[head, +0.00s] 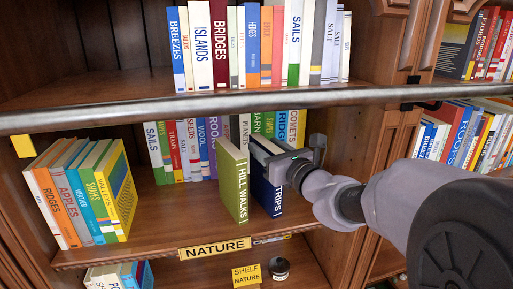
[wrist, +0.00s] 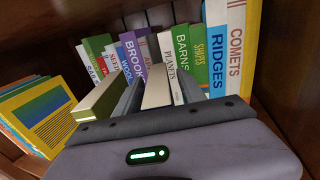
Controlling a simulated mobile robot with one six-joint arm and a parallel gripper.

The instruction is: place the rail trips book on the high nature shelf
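The dark blue book with TRIPS on its spine (head: 266,192) stands upright on the middle shelf, right of the green HILL WALKS book (head: 234,185). My gripper (head: 291,160) is at its upper part and hides the rest of the spine title. In the wrist view the grey fingers (wrist: 158,98) lie on both sides of its pale page top (wrist: 156,88). I cannot tell whether they press on it. A NATURE plate (head: 214,249) is on this middle shelf's front edge.
Upright books fill part of the upper shelf (head: 105,90), left of it bare. A metal rail (head: 150,112) crosses in front. Leaning books (head: 85,195) stand at the left, with bare shelf beside them. A yellow SHELF NATURE sign (head: 246,275) and a small dark jar (head: 279,268) stand below.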

